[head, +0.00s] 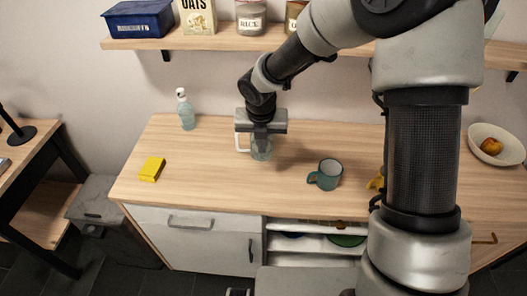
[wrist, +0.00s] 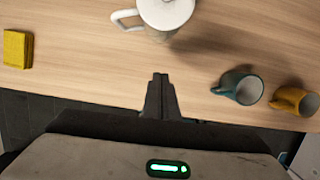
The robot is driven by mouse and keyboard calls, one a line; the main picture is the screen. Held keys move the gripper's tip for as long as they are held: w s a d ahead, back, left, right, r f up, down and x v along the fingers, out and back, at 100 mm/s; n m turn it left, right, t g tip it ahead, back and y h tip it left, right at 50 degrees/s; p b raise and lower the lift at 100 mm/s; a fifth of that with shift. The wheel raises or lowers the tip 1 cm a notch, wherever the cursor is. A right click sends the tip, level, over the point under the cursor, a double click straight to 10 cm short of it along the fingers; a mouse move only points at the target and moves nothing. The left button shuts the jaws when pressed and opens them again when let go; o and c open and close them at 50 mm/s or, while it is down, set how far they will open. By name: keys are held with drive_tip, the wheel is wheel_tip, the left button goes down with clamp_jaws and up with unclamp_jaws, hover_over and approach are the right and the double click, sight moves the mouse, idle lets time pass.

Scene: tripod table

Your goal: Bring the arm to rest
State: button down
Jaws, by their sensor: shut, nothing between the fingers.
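My gripper (head: 261,130) hangs over the counter (head: 210,165) with its fingers pointing down. In the wrist view its fingertips (wrist: 160,78) are together, with nothing between them. A jug with a white lid and handle (wrist: 165,12) stands beyond the fingertips in that view, apart from them. In the head view my gripper hides much of the jug; its pale body (head: 261,154) shows below. My arm reaches in from the upper right, bent, and covers part of the counter's right side.
A teal mug (head: 326,174), a mostly hidden yellow mug (head: 376,182) and a bowl with fruit (head: 497,145) are to the right. A yellow sponge (head: 152,169) and a spray bottle (head: 186,110) are left. A loaded shelf (head: 230,43) runs above.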

drive_tip(key=s+d+r+m+t+h, duration=0.1)
drive_tip(key=s+d+r+m, duration=0.3)
drive_tip(key=d+r+m, duration=0.3)
drive_tip(key=s+d+r+m+h, duration=0.1)
drive_tip(key=s+d+r+m, duration=0.35)
drive_tip(key=r+m, duration=0.45)
drive_tip(key=s+d+r+m+t+y, duration=0.1)
drive_tip(key=s+d+r+m, duration=0.1)
drive_tip(key=s+r+m, duration=0.2)
drive_tip(key=s+d+r+m+y, duration=0.1)
drive_tip(key=s+d+r+m, duration=0.2)
drive_tip(key=s+m, duration=0.8)
drive_tip(key=r+m, duration=0.1)
drive_tip(key=m, duration=0.4)
drive_tip(key=shift+s+d+t+p, duration=0.15)
drive_tip(key=shift+s+t+p, duration=0.05)
drive_tip(key=shift+t+p, duration=0.2)
